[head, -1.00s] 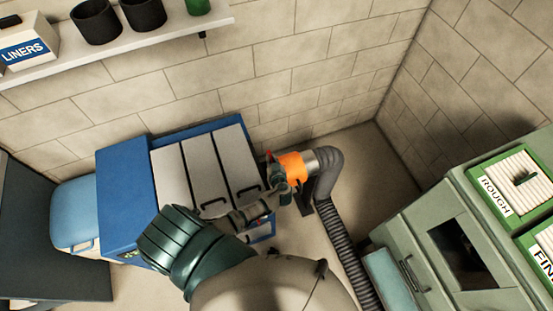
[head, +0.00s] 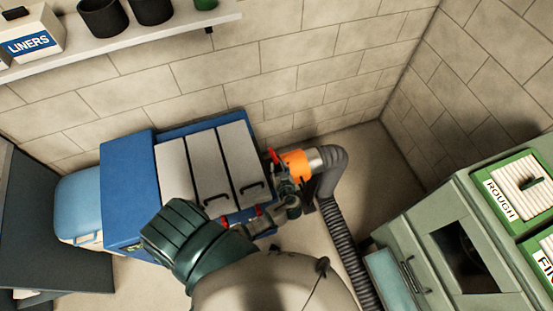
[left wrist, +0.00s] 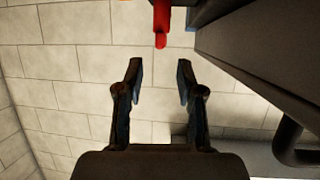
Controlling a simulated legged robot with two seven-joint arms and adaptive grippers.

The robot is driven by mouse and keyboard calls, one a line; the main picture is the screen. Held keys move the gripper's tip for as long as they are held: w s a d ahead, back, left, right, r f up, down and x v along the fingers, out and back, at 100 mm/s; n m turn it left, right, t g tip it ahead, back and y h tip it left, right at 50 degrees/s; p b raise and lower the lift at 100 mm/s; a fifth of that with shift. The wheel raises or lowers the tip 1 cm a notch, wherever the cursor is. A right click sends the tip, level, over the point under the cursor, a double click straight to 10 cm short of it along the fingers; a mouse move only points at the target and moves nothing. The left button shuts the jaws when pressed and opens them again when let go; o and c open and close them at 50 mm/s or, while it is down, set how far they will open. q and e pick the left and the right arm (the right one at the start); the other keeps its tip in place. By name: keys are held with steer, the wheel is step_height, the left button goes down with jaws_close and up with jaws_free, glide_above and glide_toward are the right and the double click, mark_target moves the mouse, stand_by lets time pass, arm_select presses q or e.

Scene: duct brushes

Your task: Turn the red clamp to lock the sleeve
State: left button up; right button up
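The red clamp (head: 273,155) shows as a small red lever at the left edge of the orange sleeve (head: 295,163), beside the blue machine. In the left wrist view the red clamp (left wrist: 161,24) is a rod hanging in from the top edge, its rounded end just beyond the fingertips. My left gripper (head: 285,183) is just below the sleeve in the head view and hides part of it. In the left wrist view the left gripper (left wrist: 159,68) is open, with nothing between its fingers. My right gripper is not in view.
The blue machine (head: 128,185) with pale panels stands left of the sleeve. A grey ribbed hose (head: 339,230) runs down from the sleeve's metal collar. A green cabinet (head: 410,240) stands at the right. A shelf (head: 160,40) with containers is at the upper left.

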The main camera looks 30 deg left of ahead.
arm_select(q)
steer(key=v, duration=0.4)
steer(key=shift+s, duration=0.1)
stand_by(0.5)
